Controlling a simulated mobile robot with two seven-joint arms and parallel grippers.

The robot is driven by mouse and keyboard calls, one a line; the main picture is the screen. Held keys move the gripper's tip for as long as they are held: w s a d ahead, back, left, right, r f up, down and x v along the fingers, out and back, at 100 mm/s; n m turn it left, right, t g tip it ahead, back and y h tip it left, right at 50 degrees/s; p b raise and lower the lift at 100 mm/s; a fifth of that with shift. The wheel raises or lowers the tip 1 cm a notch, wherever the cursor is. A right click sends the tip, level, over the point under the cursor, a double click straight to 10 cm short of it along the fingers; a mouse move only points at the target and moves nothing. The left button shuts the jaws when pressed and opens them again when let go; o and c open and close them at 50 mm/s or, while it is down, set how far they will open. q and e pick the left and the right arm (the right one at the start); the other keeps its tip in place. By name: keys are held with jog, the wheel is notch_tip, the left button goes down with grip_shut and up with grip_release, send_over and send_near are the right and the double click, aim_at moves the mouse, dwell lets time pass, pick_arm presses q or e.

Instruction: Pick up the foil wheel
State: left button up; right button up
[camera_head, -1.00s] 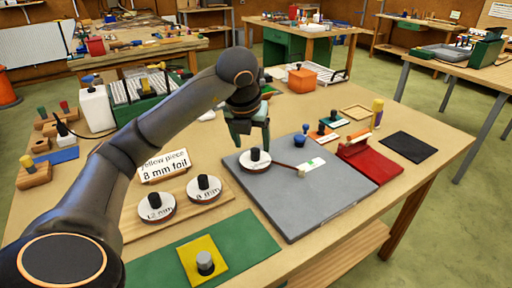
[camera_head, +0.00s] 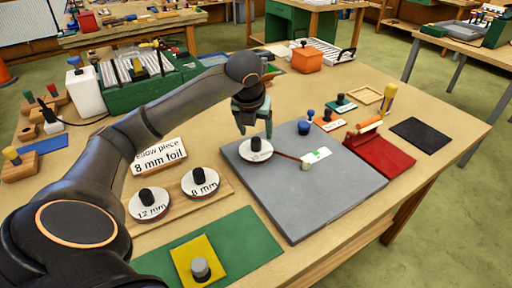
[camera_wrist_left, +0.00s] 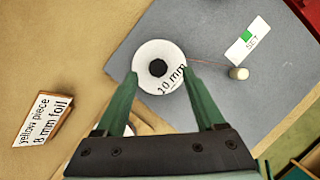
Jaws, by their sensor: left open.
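A white foil wheel marked 10 mm, with a black knob (camera_head: 256,145), lies on the grey board; it also shows in the left wrist view (camera_wrist_left: 173,81). A thin foil strip runs from it to a small peg (camera_head: 305,165). My left gripper (camera_head: 255,134) is open just above and behind this wheel. In the left wrist view its fingertips (camera_wrist_left: 161,78) show on either side of the wheel's lower part, apart from the knob. Wheels marked 12 mm (camera_head: 149,206) and 8 mm (camera_head: 200,183) sit on a wooden stand. My right gripper is not seen.
A card (camera_head: 160,157) reads yellow piece, 8 mm foil. A yellow piece (camera_head: 187,261) with a grey knob lies on a green mat (camera_head: 245,235). A red holder (camera_head: 379,152) stands right of the grey board (camera_head: 300,215), whose front half is clear.

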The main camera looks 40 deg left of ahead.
aim_at(256, 139)
pick_arm(q)
jog(key=x, duration=0.5)
jog(key=shift+a+f+p, duration=0.15)
jog(key=shift+f+p, duration=0.05)
jog(key=shift+p, duration=0.15)
grip_shut()
